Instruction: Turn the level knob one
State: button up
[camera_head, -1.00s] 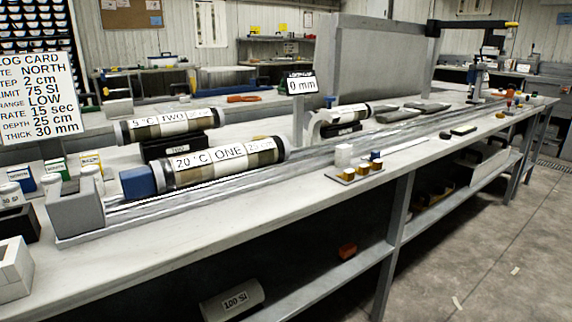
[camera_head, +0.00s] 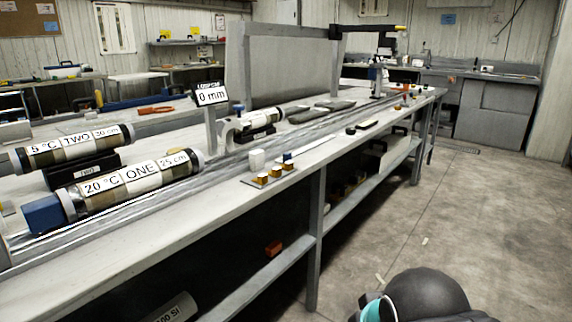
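I cannot pick out a level knob with certainty in this view. The core liner labelled ONE (camera_head: 130,184), marked 20 °C and 25 cm, lies on its side at the left of the long bench, with a blue block (camera_head: 43,214) at its near end. The liner labelled TWO (camera_head: 75,147), marked 5 °C, lies behind it on a black cradle. A display reading 0 mm (camera_head: 211,94) stands on a post to the right of the liners. A dark rounded part of my arm with a teal ring shows at the bottom right. My gripper is not in view.
Grey rails (camera_head: 330,128) run along the bench (camera_head: 190,232).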

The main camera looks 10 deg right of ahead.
aim_at(349, 130)
jog(key=z, duration=0.6)
jog(key=i, duration=1.55)
jog(key=u, duration=0.85)
